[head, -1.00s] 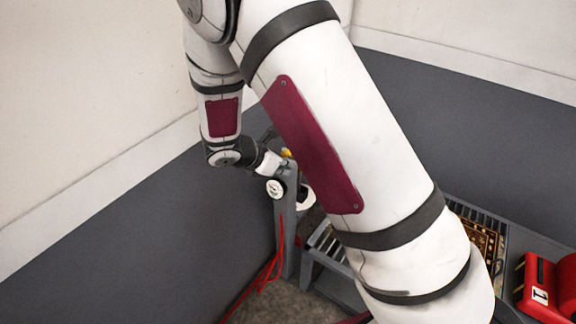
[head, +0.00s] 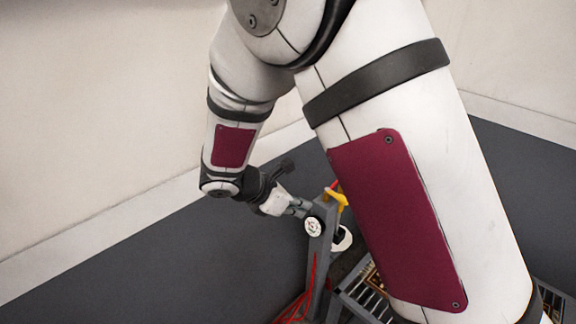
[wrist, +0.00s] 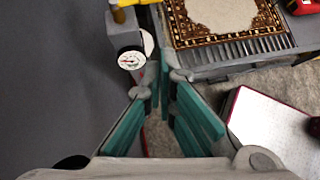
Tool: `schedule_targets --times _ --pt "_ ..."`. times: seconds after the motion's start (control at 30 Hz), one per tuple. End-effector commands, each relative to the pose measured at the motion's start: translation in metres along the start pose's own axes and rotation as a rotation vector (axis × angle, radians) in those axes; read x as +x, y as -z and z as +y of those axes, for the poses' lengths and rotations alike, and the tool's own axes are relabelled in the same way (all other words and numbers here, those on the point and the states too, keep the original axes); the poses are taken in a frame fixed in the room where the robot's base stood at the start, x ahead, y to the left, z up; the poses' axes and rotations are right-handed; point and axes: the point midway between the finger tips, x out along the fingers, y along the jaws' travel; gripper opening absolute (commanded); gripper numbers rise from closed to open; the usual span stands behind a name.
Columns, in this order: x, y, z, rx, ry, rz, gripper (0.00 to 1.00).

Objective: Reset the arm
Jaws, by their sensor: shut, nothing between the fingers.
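My arm fills much of the head view, with its upper part large and close. My gripper (head: 304,207) hangs at the lower middle, by a grey post (head: 320,255) that has a round white dial (head: 313,226) and a yellow lever (head: 338,197). In the wrist view the teal-padded fingers of my gripper (wrist: 164,76) come together with nothing between them. The dial (wrist: 131,60) shows just left of the fingertips, and the yellow lever (wrist: 136,2) lies at the top edge. I cannot tell whether the gripper touches the post.
A patterned rug (wrist: 184,30) lies on a slatted grey grate (wrist: 235,50) beyond the fingers. A red object (wrist: 302,5) is at the top right corner. Red hoses (head: 293,309) run down by the post.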

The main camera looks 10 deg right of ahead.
Motion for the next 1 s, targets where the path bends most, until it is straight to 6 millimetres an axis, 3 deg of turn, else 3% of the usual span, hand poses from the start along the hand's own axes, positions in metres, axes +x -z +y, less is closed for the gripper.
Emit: schedule_targets --times 0.13,0.27,0.4,0.6,0.8,1.0 --pt "-0.004 -0.008 -0.004 0.037 0.007 0.010 0.00" --pt "-0.018 -0.037 -0.024 0.183 0.036 0.051 0.00" --pt "-0.040 -0.077 -0.063 0.439 0.090 0.124 0.00" --pt "-0.072 -0.119 -0.124 0.813 0.172 0.237 0.00" --pt "-0.105 -0.143 -0.182 1.177 0.248 0.356 0.00" --pt "-0.138 -0.151 -0.235 1.526 0.320 0.488 0.00"
